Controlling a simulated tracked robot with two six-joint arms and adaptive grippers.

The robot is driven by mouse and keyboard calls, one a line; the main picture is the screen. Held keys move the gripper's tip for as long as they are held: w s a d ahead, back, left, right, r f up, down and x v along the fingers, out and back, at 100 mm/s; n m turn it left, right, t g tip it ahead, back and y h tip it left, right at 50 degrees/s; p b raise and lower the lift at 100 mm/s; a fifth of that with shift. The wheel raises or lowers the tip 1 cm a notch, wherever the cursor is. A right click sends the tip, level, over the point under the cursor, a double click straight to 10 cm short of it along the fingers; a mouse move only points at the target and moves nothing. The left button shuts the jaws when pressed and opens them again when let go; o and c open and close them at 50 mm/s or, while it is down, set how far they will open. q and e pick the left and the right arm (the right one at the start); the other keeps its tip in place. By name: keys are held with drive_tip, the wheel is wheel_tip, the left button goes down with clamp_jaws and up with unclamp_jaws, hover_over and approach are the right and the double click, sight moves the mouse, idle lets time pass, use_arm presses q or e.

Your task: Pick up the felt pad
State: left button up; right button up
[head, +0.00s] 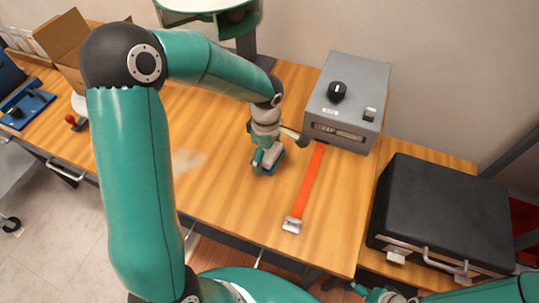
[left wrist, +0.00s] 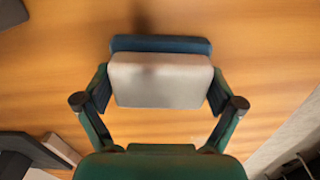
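The felt pad (left wrist: 160,80) is a pale grey block with a blue part behind it, seen in the left wrist view. It lies between the two fingers of my left gripper (left wrist: 160,92), which appear to touch its left and right sides. In the head view my left gripper (head: 268,163) is low over the wooden table, with a bit of the blue part of the pad (head: 273,168) showing by the fingertips. I cannot tell whether the pad rests on the table. My right gripper (head: 376,293) is partly seen at the bottom edge, and its opening is unclear.
A black case (head: 445,210) lies at right. A cardboard box (head: 62,45) and a blue device (head: 27,103) stand at left.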

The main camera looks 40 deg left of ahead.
use_arm(q)
drive_tip(key=shift+r, duration=0.1)
drive_tip(key=shift+c, duration=0.4)
drive_tip(key=shift+r, duration=0.85)
wheel_tip(320, 180, up, 18)
drive_tip(key=shift+r, duration=0.1)
